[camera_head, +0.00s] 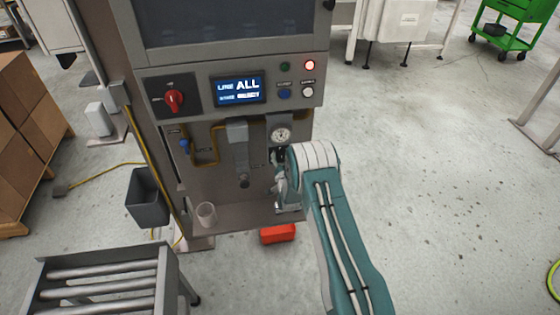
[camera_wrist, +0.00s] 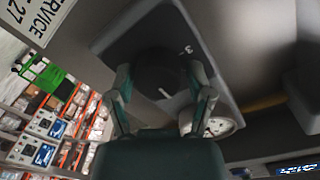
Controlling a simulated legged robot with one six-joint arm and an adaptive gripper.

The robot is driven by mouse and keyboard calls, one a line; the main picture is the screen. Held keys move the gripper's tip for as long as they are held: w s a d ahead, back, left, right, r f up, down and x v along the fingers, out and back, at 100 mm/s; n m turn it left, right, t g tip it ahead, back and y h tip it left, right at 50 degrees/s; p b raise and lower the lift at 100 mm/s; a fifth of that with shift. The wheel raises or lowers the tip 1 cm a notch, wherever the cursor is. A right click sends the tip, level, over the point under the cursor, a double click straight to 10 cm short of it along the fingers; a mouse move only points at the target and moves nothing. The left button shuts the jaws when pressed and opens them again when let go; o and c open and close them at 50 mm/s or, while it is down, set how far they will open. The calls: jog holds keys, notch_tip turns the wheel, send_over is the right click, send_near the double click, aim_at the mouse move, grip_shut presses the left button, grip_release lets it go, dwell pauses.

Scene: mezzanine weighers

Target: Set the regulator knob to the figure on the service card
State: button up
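The regulator knob (camera_wrist: 152,70) is a dark round knob on a grey plate (camera_wrist: 200,60), with a white mark on its lower edge and a figure 3 on the plate. My gripper (camera_wrist: 160,100) is open, with one teal finger on each side of the knob; I cannot tell whether they touch it. A round gauge (camera_wrist: 216,127) is near the right finger. In the head view, my gripper (camera_head: 283,185) is below the gauge (camera_head: 281,134), and my arm hides much of the regulator.
A cup (camera_head: 206,214) stands on the lower ledge. A red box (camera_head: 278,234) lies on the floor below. Open floor is to the right.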

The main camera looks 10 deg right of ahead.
jog(key=shift+s+f, duration=0.1)
dwell(0.3)
jog(key=shift+s, duration=0.25)
jog(key=s, duration=1.1)
jog(key=shift+s+a, duration=0.2)
notch_tip(320, 180, up, 15)
jog(key=w+n+g, duration=0.2)
jog(key=g, duration=0.1)
jog(key=s+r+n+g, duration=0.25)
jog(key=s+r, duration=0.45)
jog(key=r, duration=0.4)
jog(key=s+r+n+g, duration=0.1)
jog(key=s+r+g, duration=0.2)
jog(key=s, duration=1.2)
jog(key=s+r+n+g, duration=0.1)
jog(key=s+r+g, duration=0.2)
jog(key=s, duration=1.2)
notch_tip(320, 180, up, 3)
jog(key=shift+s+d+r+n+y, duration=0.15)
jog(key=shift+s+d+n+y, duration=0.15)
jog(key=shift+n, duration=0.05)
